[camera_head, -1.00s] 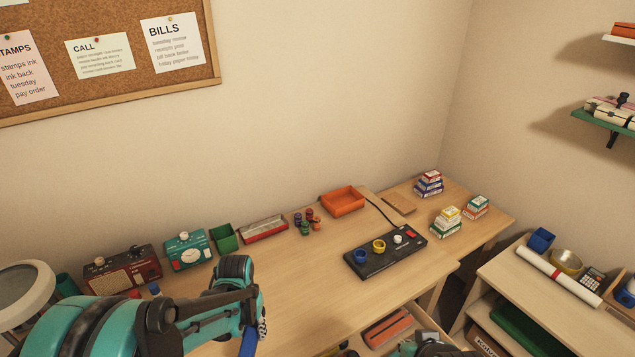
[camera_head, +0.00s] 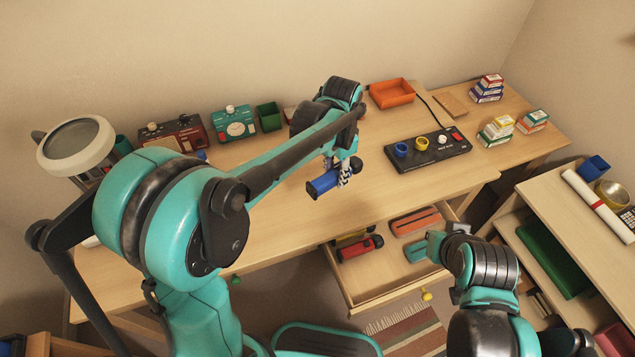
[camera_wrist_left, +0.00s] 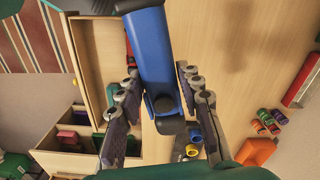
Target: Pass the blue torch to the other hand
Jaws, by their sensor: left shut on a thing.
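The blue torch (camera_head: 323,184) is held above the front part of the desk, its body pointing down to the left in the head view. My left gripper (camera_head: 343,174) is shut on it. In the left wrist view the torch (camera_wrist_left: 158,62) lies lengthwise between the two fingers of my left gripper (camera_wrist_left: 163,105), with its dark end towards the palm. My right arm shows at the lower right of the head view, beside the open drawer and apart from the torch.
The open drawer (camera_head: 372,292) juts out below the desk top, with a red torch (camera_head: 358,248) and other items inside. A black panel (camera_head: 430,148) with coloured rings and an orange tray (camera_head: 392,93) stand on the desk (camera_head: 268,205). Shelves stand at right.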

